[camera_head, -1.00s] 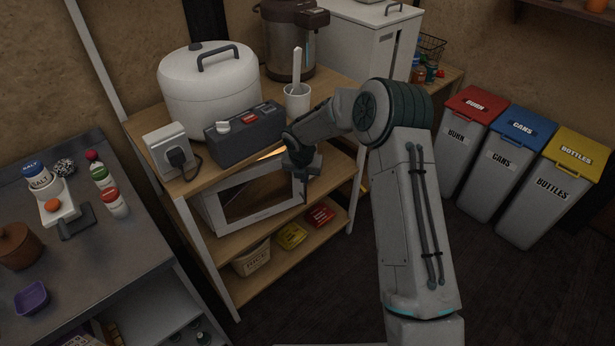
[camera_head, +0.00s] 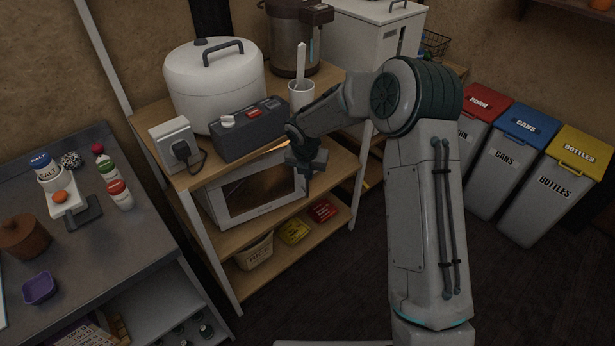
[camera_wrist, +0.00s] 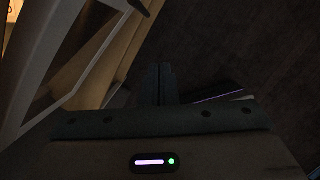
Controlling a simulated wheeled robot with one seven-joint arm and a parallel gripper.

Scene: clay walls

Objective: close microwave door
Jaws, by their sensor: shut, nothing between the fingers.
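The white microwave door (camera_head: 234,213) shows on the shelf below the rice cooker, with its window frame facing outward. The lit interior shows through the window (camera_head: 262,187). My gripper (camera_head: 309,188) is at the right end of the door front, in front of the shelf. In the wrist view its fingers (camera_wrist: 161,84) are together with nothing between them. The pale door frame (camera_wrist: 45,75) also shows there, left of the fingers and apart from them in the picture. My arm hides part of the shelf's right side.
The wooden shelf (camera_head: 180,178) holds a white cooker (camera_head: 215,85), a grey control box (camera_head: 250,133) and a cup (camera_head: 301,97) above the microwave. A metal counter (camera_head: 120,240) stands at left. Bins (camera_head: 525,150) stand at right. Dark floor (camera_head: 530,290) is clear.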

